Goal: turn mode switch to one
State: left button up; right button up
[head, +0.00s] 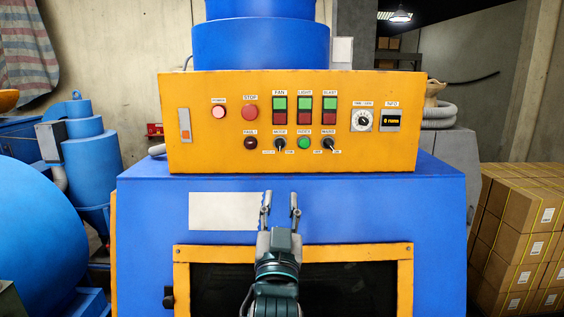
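The mode switch (280,144) is a small black rotary knob in the lower row of the orange control panel (200,155), under the label MODE. Small labels sit below it to either side, too small to read surely. Its pointer looks roughly upright, but its exact setting is hard to tell. My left gripper (281,207) is below the panel, in front of the blue machine body. Its two fingers point up and are spread apart with nothing between them. In the picture the fingertips are below the switch, not touching it. My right gripper is not in view.
A similar knob (328,143) and a green button (303,143) are to the right of the switch; a dark round button (250,142) is to the left. Green-red fan, light and blast switches are above. Stacked cartons (520,215) stand at the right.

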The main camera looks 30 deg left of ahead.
pick_arm(q)
jog(key=p, duration=0.6)
send_near(280, 149)
jog(key=shift+n, duration=0.3)
jog(key=x, duration=0.9)
jog(key=shift+s+r, duration=0.15)
jog(key=shift+w+d+r, duration=0.1)
jog(key=shift+w, duration=0.35)
jog(key=shift+a, duration=0.3)
grip_shut()
